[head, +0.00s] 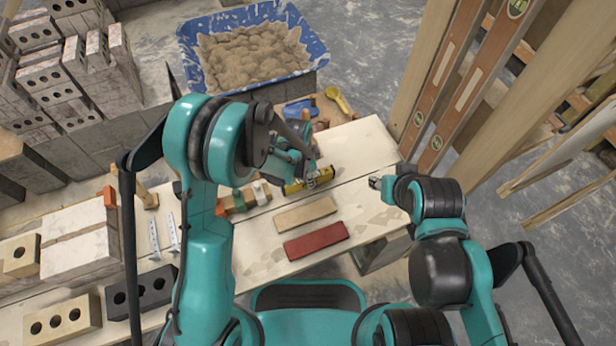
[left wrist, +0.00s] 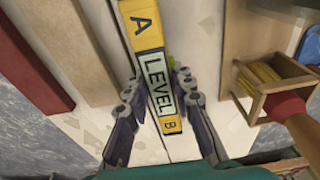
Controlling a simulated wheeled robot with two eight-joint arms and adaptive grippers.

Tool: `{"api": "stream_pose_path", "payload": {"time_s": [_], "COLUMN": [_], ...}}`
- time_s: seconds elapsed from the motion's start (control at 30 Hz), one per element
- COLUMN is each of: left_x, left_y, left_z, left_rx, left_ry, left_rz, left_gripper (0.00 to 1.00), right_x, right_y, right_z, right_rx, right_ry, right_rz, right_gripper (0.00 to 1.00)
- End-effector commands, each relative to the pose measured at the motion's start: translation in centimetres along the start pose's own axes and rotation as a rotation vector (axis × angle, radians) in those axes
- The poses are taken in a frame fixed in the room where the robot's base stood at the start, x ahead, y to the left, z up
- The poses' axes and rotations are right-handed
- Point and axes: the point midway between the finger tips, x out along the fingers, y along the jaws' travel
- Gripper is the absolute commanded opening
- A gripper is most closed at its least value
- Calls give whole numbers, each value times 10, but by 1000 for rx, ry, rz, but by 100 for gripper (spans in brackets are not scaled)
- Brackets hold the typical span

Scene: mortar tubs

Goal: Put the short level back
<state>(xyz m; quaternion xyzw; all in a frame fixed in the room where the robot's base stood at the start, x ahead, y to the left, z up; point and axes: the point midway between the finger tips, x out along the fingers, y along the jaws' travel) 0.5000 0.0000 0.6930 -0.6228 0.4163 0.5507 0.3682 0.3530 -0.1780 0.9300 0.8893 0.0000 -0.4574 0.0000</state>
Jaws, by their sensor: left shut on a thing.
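The short level is a yellow bar (head: 309,181) over the pale plank bench in the head view. In the left wrist view the short level (left wrist: 145,37) shows the letters A and B and the word LEVEL. My left gripper (head: 316,174) is shut on it, with one finger on each side of the bar in the left wrist view (left wrist: 155,91). Whether the level touches the bench is hard to tell. My right gripper (head: 376,183) is above the bench's right part, apart from the level; its finger opening is too small to judge.
A tan strip (head: 305,214) and a red strip (head: 316,241) lie in front of the level. A blue mortar tub (head: 315,46) stands behind. Long wooden levels (head: 440,80) lean at the right. Bricks (head: 62,312) are at the left. The bench's right end is clear.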

Motion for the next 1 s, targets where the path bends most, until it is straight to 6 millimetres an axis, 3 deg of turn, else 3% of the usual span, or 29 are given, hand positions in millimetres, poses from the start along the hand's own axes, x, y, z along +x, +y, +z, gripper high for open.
{"api": "stream_pose_path", "payload": {"time_s": [0.73, 0.77, 0.8, 0.83, 1.0], "left_x": [9, 9, 9, 9, 9], "left_y": [0, 0, 0, 0, 0], "left_z": [1, 1, 1, 1, 1], "left_rx": [0, 0, 0, 0, 0], "left_ry": [0, 0, 0, 0, 0], "left_rz": [0, 0, 0, 0, 0], "left_gripper": [0, 31, 42, 48, 48], "right_x": [1, 1, 1, 1, 1], "right_y": [0, 0, 0, 0, 0], "right_z": [1, 1, 1, 1, 1], "right_rx": [0, 0, 0, 0, 0], "right_ry": [0, 0, 0, 0, 0], "right_rz": [0, 0, 0, 0, 0], "right_gripper": [40, 40, 40, 40, 40]}}
